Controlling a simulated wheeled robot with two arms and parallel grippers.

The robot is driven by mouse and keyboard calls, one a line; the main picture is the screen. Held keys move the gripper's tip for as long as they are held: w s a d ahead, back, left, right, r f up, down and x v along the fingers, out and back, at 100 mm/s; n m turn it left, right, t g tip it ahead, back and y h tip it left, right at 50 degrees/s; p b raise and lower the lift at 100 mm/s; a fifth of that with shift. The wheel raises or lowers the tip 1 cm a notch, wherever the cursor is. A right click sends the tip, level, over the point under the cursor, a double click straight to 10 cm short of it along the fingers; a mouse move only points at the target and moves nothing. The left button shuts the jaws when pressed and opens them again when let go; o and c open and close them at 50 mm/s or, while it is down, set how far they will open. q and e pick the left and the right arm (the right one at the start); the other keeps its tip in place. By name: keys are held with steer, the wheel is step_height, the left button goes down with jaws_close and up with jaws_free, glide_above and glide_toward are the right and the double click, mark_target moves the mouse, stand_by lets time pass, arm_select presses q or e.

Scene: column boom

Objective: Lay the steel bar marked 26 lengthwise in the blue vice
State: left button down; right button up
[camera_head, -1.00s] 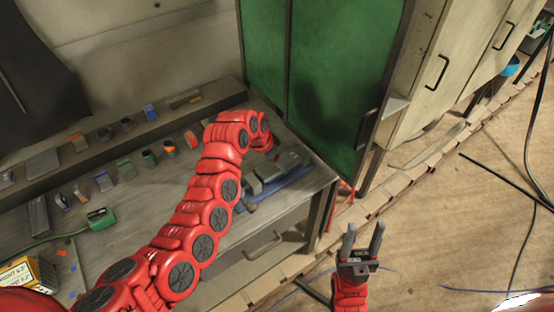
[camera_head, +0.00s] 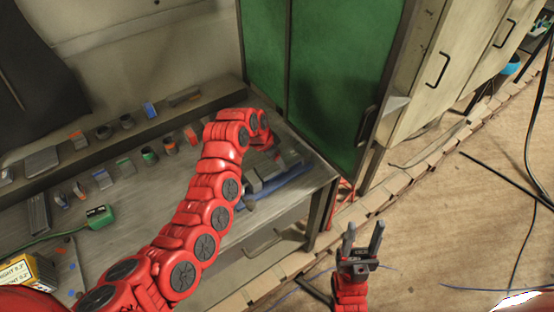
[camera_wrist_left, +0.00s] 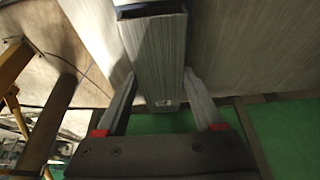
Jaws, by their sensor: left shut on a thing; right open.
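The blue vice (camera_head: 285,183) lies at the right end of the grey workbench, with grey jaws on a blue base. My left arm reaches over the bench to just behind the vice. Its gripper is mostly hidden by the arm in the head view. In the left wrist view my left gripper (camera_wrist_left: 162,95) is shut on a grey steel bar (camera_wrist_left: 155,55), one finger on each side. A small pale mark shows near the bar's end, too small to read. Something dark blue shows at the bar's other end. My right gripper (camera_head: 363,232) is open and empty, off the bench's front right.
Several small parts and tools lie along the bench and its back ledge (camera_head: 140,132). A green tool (camera_head: 100,215) with a cable lies at the left. A green cabinet (camera_head: 330,80) stands close behind the vice. The floor (camera_head: 450,220) at right is mostly clear, with cables.

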arm_select(q)
steer(key=shift+r, duration=0.1)
jaws_free()
